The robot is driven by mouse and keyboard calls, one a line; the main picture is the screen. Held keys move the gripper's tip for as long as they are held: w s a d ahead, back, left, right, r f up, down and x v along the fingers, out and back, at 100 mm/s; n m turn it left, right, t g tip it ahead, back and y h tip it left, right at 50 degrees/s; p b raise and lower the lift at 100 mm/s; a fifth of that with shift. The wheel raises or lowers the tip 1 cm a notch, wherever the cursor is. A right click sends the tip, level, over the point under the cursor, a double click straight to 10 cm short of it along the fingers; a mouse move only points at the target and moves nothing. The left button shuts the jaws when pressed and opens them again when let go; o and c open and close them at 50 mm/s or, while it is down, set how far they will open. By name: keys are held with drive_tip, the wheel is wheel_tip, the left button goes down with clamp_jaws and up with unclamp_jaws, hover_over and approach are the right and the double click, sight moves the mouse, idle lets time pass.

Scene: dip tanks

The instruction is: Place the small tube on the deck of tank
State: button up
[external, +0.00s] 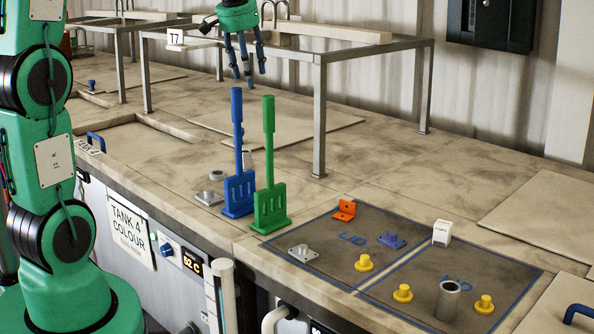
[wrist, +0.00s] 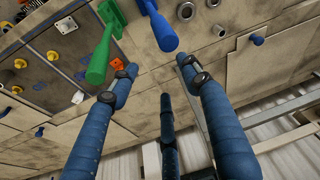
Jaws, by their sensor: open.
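A short grey open-topped tube (external: 448,300) stands upright on the right-hand lid. A smaller grey ring-like piece (external: 216,175) sits on the deck left of the blue paddle, beside a grey flanged fitting (external: 208,196). I cannot tell for sure which is the small tube. My gripper (external: 247,72) is open and empty, high above the deck at the back. Its fingers (wrist: 160,85) are spread in the wrist view, touching nothing.
A blue paddle (external: 238,185) and a green paddle (external: 270,195) stand upright below my gripper. A metal frame (external: 320,115) stands just behind. Blue-outlined lids carry yellow knobs (external: 403,293), an orange bracket (external: 344,210) and a white block (external: 442,233).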

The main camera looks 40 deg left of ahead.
drive_tip(key=s+d+r+m+t, duration=0.1)
drive_tip(key=s+d, duration=0.4)
drive_tip(key=s, duration=0.3)
drive_tip(key=s+d+r+m, duration=0.1)
drive_tip(key=s+d+r, duration=0.1)
drive_tip(key=s+d, duration=0.4)
drive_tip(key=s+d+f+m, duration=0.1)
drive_tip(key=s+d+f, duration=0.1)
drive_tip(key=s, duration=0.7)
drive_tip(key=s+d+f+m+t+h, duration=0.1)
drive_tip(key=s+d+f, duration=0.2)
drive_tip(key=s, duration=0.6)
drive_tip(key=shift+f, duration=0.55)
drive_tip(key=shift+f, duration=0.1)
wheel_tip(320, 180, down, 13)
drive_tip(key=b, duration=1.2)
drive_tip(key=shift+r+b, duration=0.2)
drive_tip(key=shift+b, duration=0.2)
